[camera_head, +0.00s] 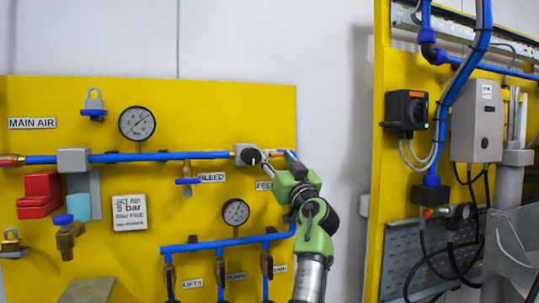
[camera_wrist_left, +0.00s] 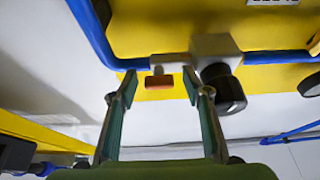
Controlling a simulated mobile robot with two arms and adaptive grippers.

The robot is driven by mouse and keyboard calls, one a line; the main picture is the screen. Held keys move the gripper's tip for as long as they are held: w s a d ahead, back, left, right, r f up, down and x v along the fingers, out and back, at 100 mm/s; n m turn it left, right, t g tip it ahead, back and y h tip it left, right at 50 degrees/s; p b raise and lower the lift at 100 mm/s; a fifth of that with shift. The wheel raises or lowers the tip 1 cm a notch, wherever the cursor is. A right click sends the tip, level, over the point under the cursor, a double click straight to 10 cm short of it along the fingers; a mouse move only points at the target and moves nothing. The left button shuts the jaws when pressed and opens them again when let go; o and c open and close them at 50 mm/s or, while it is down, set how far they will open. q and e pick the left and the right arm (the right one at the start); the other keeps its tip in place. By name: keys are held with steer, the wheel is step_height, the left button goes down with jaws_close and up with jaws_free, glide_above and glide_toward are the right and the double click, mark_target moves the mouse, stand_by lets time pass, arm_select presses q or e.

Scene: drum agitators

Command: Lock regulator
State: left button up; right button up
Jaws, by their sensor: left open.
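The regulator appears to be the grey block with a round black knob (camera_head: 251,157) on the blue pipe of the yellow panel. In the left wrist view its grey body (camera_wrist_left: 212,45) and black knob (camera_wrist_left: 222,88) show just right of the fingers. A small orange-red tab (camera_wrist_left: 158,81) on a pale mount stands left of the knob, within the gap between the fingers in the picture. My left gripper (camera_head: 280,163) is open at the pipe, right of the knob; it also shows in the left wrist view (camera_wrist_left: 160,90). I cannot tell whether it touches the tab. My right gripper is out of view.
The panel carries two gauges (camera_head: 137,123), a bleed valve (camera_head: 188,181) and a grey padlock (camera_head: 94,104). A lower blue manifold (camera_head: 215,245) runs below my gripper. A second yellow panel (camera_head: 382,150) stands to the right, with a gap of bare wall between.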

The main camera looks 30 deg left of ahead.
arm_select(q)
steer(key=shift+d+r, duration=0.15)
steer(key=shift+d, duration=0.1)
steer(key=shift+s+d, duration=0.1)
steer(key=shift+c, duration=1)
steer(key=c, duration=0.9)
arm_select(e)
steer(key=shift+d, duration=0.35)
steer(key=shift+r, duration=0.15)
